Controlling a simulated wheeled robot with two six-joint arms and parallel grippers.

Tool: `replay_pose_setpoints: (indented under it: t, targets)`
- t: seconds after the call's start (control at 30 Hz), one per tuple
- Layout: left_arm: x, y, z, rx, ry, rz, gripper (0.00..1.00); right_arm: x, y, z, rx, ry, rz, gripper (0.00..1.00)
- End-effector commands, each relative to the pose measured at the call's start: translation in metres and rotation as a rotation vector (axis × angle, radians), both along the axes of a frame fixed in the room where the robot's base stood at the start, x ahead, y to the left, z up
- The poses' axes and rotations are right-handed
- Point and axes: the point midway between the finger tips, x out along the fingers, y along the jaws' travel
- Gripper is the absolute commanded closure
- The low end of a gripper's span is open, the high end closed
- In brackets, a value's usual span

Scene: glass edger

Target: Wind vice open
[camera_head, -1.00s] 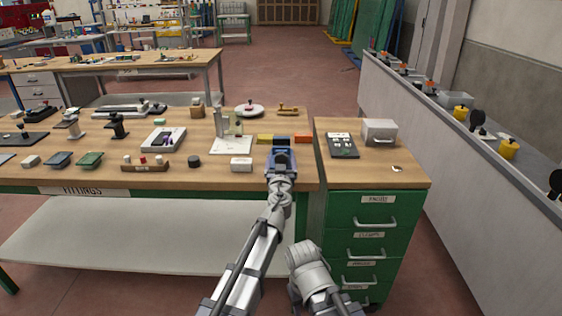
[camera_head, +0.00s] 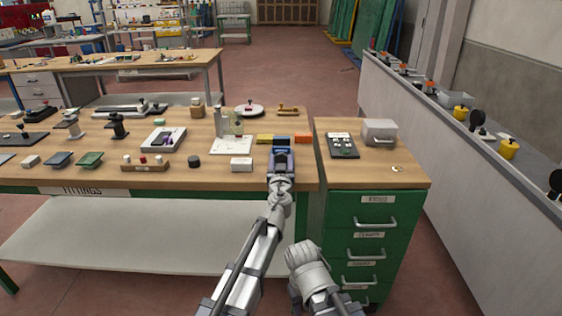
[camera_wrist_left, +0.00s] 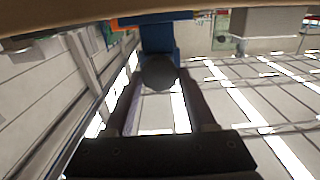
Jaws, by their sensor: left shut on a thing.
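The blue vice (camera_head: 281,141) sits at the front edge of the bench, to the right of the middle. It also shows as a blue block (camera_wrist_left: 165,35) at the top of the left wrist view. A round dark grey end of its screw or handle (camera_wrist_left: 160,72) faces the wrist camera. My left gripper (camera_head: 280,163) is in front of the vice, with its fingers on either side of this round part and shut on it. The gripper and wrist hide much of the vice front. My right arm shows low in the head view, but its gripper does not.
The bench top (camera_head: 218,176) carries a white block (camera_head: 241,164), a dark round puck (camera_head: 194,162) and yellow and orange blocks behind the vice. A green drawer cabinet (camera_head: 375,230) stands close on the right with a clear box (camera_head: 379,132) on top.

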Motion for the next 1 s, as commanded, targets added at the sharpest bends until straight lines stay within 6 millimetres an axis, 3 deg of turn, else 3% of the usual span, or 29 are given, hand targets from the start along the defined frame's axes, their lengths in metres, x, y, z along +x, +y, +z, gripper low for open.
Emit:
replay_pose_setpoints:
  t: [0.17, 0.6, 0.93, 0.97, 1.0]
  targets:
    - [-0.0001, 0.0002, -0.0001, -0.03, 0.0, 0.0, 1.0, 0.0, 0.0, -0.0001, 0.0, 0.0, 0.0, 0.5]
    - [-0.0001, 0.0018, -0.0007, -0.402, -0.002, 0.0, 1.0, 0.0, -0.0001, -0.0005, 0.0, 0.0, 0.0, 0.5]
    - [-0.0002, 0.0018, -0.0008, -0.418, -0.002, 0.0, 1.0, 0.0, 0.0, -0.0005, 0.0, 0.0, 0.0, 0.5]
    - [-0.0002, 0.0018, -0.0008, -0.418, -0.002, 0.0, 0.43, 0.0, 0.0, -0.0005, 0.0, 0.0, 0.0, 0.5]
    - [-0.0002, 0.0018, -0.0008, -0.417, -0.002, 0.0, 0.38, 0.0, 0.0, -0.0005, 0.0, 0.0, 0.0, 0.5]
